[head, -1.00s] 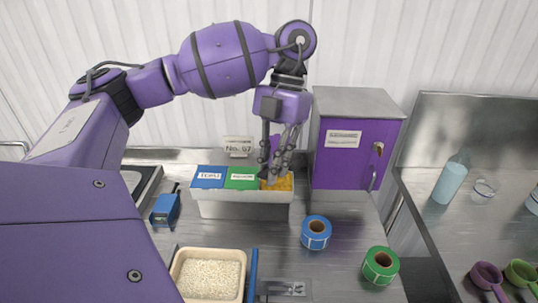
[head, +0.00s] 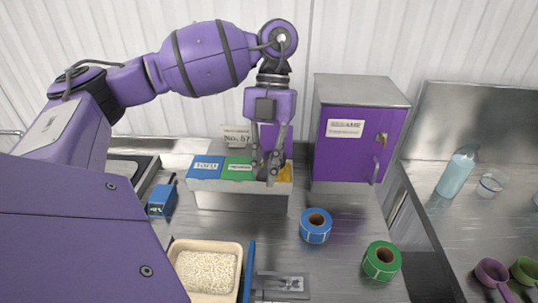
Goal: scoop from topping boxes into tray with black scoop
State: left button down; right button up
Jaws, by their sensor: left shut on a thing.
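The topping boxes (head: 240,201) form a pale bin with a blue lid (head: 206,167), a green lid (head: 238,168) and an open right-hand compartment of yellow topping (head: 285,173). My left gripper (head: 268,172) points down at the right part of the bin, in front of the yellow topping and the green lid's edge. Its fingers are shut on the black scoop, which barely stands out from the dark fingers. The tray (head: 240,262), beige and filled with white rice, sits at the bottom, partly behind my left arm. My right gripper is out of view.
A blue label roll (head: 303,229) and a green label roll (head: 370,264) stand right of the bin. A purple cabinet (head: 345,155) stands behind them. A blue device (head: 161,201) is at the left. A bottle (head: 455,175) and measuring scoops (head: 490,272) are on the right counter.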

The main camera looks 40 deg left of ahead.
pick_arm(q)
jog(key=f, duration=0.1)
jog(key=w+f+b, duration=0.1)
jog(key=f, duration=0.1)
jog(key=f+b, duration=0.1)
jog(key=f, duration=0.1)
jog(key=shift+w+a, duration=0.3)
jog(key=shift+a, duration=0.05)
jog(key=shift+s+d, duration=0.25)
jog(key=shift+s, duration=0.4)
jog(key=shift+w, duration=0.1)
jog(key=shift+w+a, duration=0.25)
jog(key=shift+w, duration=0.3)
